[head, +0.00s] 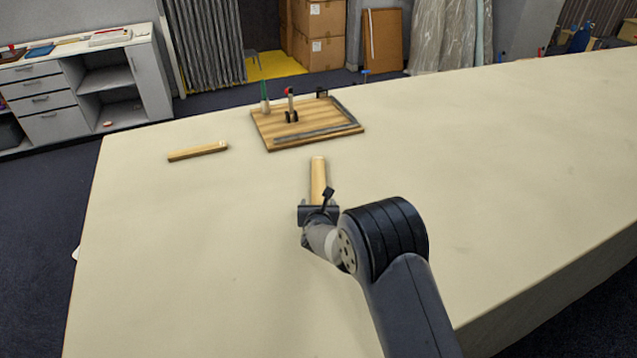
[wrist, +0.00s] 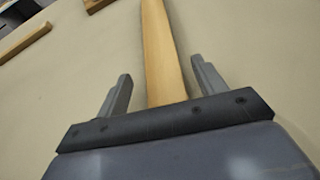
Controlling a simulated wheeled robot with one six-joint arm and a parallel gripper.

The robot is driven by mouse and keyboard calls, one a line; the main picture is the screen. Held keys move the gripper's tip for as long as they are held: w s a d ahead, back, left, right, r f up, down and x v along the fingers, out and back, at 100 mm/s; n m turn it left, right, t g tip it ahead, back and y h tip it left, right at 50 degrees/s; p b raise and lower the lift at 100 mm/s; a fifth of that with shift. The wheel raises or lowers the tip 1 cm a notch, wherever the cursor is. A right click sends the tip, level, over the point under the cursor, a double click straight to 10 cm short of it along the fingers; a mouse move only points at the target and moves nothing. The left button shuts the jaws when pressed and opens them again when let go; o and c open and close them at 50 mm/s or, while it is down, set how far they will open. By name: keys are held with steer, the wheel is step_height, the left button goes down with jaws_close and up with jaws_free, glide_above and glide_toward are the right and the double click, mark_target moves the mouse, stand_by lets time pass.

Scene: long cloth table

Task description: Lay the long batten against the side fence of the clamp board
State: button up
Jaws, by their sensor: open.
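A pale wooden batten (head: 318,178) lies on the table in front of the clamp board, pointing toward it; its near end is hidden by my gripper (head: 318,208). In the wrist view my gripper (wrist: 162,68) is open, with this batten (wrist: 160,45) between its spread fingers and a gap on each side. A second batten (head: 198,152) lies left of the board. I cannot tell which is longer. The wooden clamp board (head: 268,127) carries grey fence strips along its front (head: 318,133) and right side (head: 346,112).
The cloth table (head: 480,150) is clear to the right and at the near left. A drawer cabinet (head: 85,95) stands beyond its left edge.

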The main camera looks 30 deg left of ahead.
steer(key=shift+p+x, duration=0.55)
steer(key=shift+x, duration=0.95)
steer(key=shift+r, duration=0.1)
steer(key=shift+c, duration=0.6)
steer(key=c, duration=1.1)
steer(key=shift+r, duration=0.15)
step_height(320, 180, up, 10)
steer(key=b, duration=0.1)
steer(key=w+d+r+m+t+h, duration=0.1)
steer(key=w+d+m+h, duration=0.15)
steer(key=d, duration=1.15)
steer(key=w+d+r+m+h, duration=0.1)
steer(key=d+m+h, duration=0.15)
steer(key=d, duration=1.15)
steer(key=s+d+m+h, duration=0.1)
steer(key=s+d, duration=0.2)
steer(key=d, duration=0.5)
steer(key=s+d+m+h, duration=0.1)
steer(key=s+d+h, duration=0.1)
steer(key=s+d, duration=0.2)
steer(key=s+d+r+m+h, duration=0.1)
steer(key=s+d+m+h, duration=0.1)
steer(key=d, duration=0.9)
steer(key=shift+s+d+r, duration=0.1)
steer(key=shift+s+d, duration=0.25)
steer(key=shift+s, duration=0.4)
